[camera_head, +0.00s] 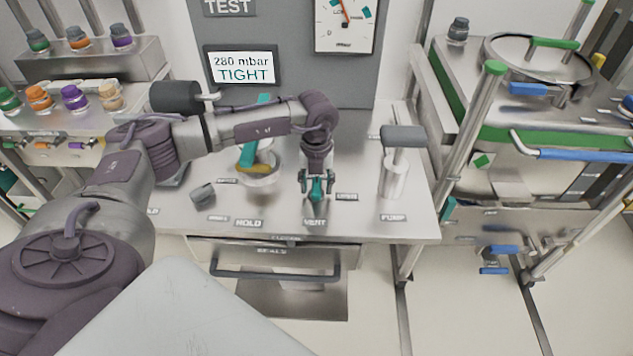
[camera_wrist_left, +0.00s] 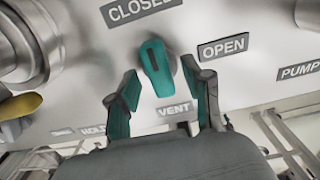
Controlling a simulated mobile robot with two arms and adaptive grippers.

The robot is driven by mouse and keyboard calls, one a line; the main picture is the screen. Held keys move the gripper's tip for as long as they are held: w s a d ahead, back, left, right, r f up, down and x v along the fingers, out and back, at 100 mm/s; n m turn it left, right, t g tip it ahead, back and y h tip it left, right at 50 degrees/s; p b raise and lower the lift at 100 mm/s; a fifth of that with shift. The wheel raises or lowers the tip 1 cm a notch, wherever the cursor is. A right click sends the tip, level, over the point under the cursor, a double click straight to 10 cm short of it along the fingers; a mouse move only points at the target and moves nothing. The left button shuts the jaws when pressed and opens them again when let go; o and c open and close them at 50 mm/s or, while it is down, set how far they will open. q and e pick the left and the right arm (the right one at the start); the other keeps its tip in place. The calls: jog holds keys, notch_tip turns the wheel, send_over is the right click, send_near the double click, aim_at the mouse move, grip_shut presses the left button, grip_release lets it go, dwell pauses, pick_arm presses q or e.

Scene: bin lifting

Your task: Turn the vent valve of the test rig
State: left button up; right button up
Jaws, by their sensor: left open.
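The vent valve (camera_wrist_left: 156,66) has a teal handle with a dark slot on top. In the left wrist view it stands between a CLOSED label (camera_wrist_left: 140,8), an OPEN label (camera_wrist_left: 223,47) and a VENT label (camera_wrist_left: 174,109). Its handle is tilted slightly, with its upper end toward the CLOSED label. My left gripper (camera_wrist_left: 162,98) is open, its two teal-padded fingers on either side of the handle's near end. In the head view my left gripper (camera_head: 317,186) points down over the valve on the bench. My right gripper is not in view.
A display (camera_head: 242,67) reads 280 mbar TIGHT, with a dial gauge (camera_head: 345,24) above right. A pump with a grey handle (camera_head: 403,136) stands right of the valve. A yellow-and-teal lever fitting (camera_head: 258,172) stands left. A drawer (camera_head: 270,252) is below, and a cart (camera_head: 470,100) stands right.

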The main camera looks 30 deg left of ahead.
pick_arm(q)
jog(key=shift+f, duration=0.1)
grip_shut()
